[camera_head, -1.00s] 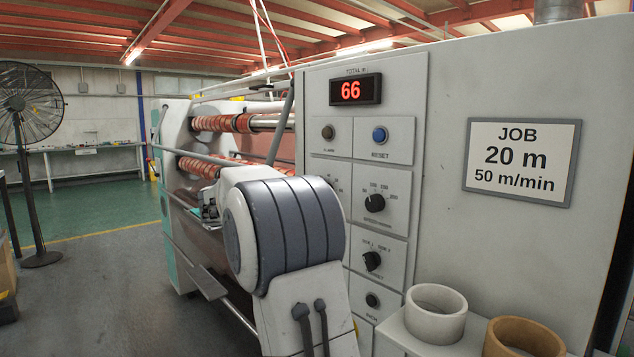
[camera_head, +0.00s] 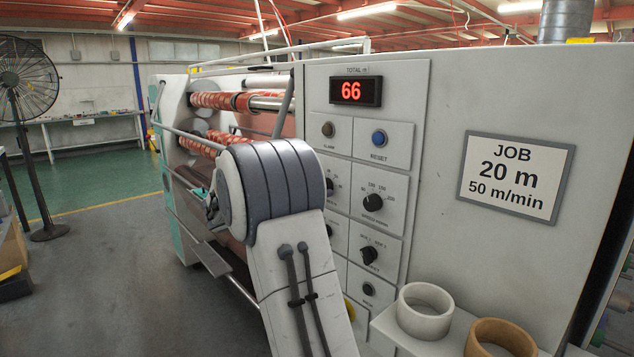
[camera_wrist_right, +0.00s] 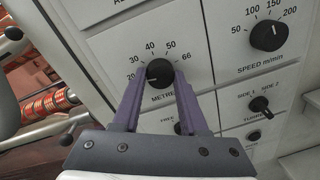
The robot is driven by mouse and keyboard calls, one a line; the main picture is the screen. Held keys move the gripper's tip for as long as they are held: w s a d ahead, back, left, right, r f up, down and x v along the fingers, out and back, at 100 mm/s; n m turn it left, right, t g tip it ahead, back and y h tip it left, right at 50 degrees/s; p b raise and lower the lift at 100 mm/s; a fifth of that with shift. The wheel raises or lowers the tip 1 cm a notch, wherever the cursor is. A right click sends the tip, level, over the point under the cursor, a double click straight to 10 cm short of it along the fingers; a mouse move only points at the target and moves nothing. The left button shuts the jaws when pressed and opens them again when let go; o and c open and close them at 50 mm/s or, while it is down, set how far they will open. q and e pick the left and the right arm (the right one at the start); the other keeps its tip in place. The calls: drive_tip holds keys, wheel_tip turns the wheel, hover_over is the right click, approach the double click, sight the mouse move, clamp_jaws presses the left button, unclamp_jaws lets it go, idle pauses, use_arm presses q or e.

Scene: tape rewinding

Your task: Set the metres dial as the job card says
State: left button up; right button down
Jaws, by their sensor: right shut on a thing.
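The black metres dial (camera_wrist_right: 159,72) sits on the pale panel in the right wrist view, among the marks 20, 30, 40, 50 and 66. Its small pale pointer seems to face left, near the 20 mark. The purple fingers of my right gripper (camera_wrist_right: 160,82) are shut on the dial, one on each side. In the head view my right arm hides most of the dial and the gripper. The job card (camera_head: 515,177) reads 20 m and 50 m/min. The red display (camera_head: 355,91) reads 66. My left gripper is not in view.
The speed dial (camera_wrist_right: 268,35) and the side selector (camera_wrist_right: 260,104) are to the right of the metres dial. The blue reset button (camera_head: 379,138) is above. A white ring (camera_head: 425,310) and a brown ring (camera_head: 501,338) stand on a ledge at lower right.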

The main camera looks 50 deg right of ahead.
drive_tip(key=shift+f, duration=0.15)
idle(0.3)
drive_tip(key=shift+c, duration=2.2)
unclamp_jaws()
drive_tip(key=w+a, duration=0.1)
drive_tip(key=a, duration=0.9)
drive_tip(key=shift+w+a+b, duration=0.2)
drive_tip(key=shift+w+b, duration=0.1)
drive_tip(key=shift+w, duration=0.05)
